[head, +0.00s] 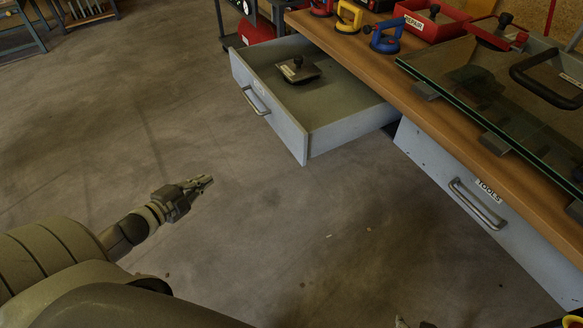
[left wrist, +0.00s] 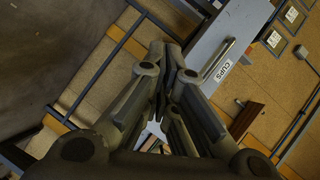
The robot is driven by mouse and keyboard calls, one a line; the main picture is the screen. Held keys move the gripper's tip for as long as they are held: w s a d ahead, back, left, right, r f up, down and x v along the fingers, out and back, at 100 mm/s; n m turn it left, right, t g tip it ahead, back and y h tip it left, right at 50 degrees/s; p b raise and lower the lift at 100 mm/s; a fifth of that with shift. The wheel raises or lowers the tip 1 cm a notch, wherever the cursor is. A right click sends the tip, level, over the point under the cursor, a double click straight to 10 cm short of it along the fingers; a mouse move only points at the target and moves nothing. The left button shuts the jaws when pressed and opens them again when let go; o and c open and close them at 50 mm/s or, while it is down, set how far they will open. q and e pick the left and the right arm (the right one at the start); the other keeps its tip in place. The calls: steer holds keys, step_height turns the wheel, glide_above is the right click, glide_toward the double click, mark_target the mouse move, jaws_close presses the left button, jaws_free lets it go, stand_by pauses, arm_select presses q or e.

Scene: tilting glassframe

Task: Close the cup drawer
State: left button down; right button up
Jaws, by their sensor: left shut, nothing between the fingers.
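The grey cup drawer (head: 268,113) stands pulled out from under the wooden workbench in the head view. Its front has a metal bar handle (head: 256,101). A dark object with a knob (head: 298,70) lies inside it. In the left wrist view the drawer front (left wrist: 205,50) shows with its label reading CUPS. My left gripper (head: 207,181) is shut and empty, in front of the drawer and below its handle in the picture, apart from it. Small tips at the bottom edge of the head view may be my right gripper; its state is unclear.
A shut drawer marked TOOLS (head: 490,200) is at the right. On the workbench (head: 345,50) are a glass pane in a frame (head: 500,100), a blue suction cup (head: 386,37), a yellow one (head: 349,16) and a red REPAIR bin (head: 432,20). The floor before the drawer is clear.

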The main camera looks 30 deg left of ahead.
arm_select(q)
steer(key=w+d+r+m+t+h+b, duration=0.1)
steer(key=w+d+r+m+h+b, duration=0.1)
steer(key=d+r+m+h+b, duration=0.25)
steer(key=m+h+b, duration=0.4)
steer(key=m+b, duration=0.2)
glide_toward(301, 146)
steer(key=shift+g, duration=0.3)
steer(key=b+x, duration=0.1)
steer(key=x, duration=0.4)
steer(key=shift+w+r+b, duration=0.15)
steer(key=shift+w+b, duration=0.05)
steer(key=shift+b, duration=0.15)
steer(key=shift+x, duration=1)
arm_select(e)
steer(key=w+a+r+t+y, duration=0.1)
steer(key=w+r+t, duration=0.2)
steer(key=r, duration=0.5)
steer(key=w+a+r+t+y, duration=0.1)
steer(key=w+a+r+t, duration=0.1)
steer(key=r+t, duration=0.4)
steer(key=w+a+r+t+y, duration=0.1)
steer(key=w+r+t, duration=0.3)
steer(key=r, duration=0.6)
steer(key=shift+w+a+r+n+t+y, duration=0.3)
steer(key=shift+w+a+r+t+y, duration=0.1)
steer(key=shift+a, duration=0.1)
steer(key=shift+s, duration=0.1)
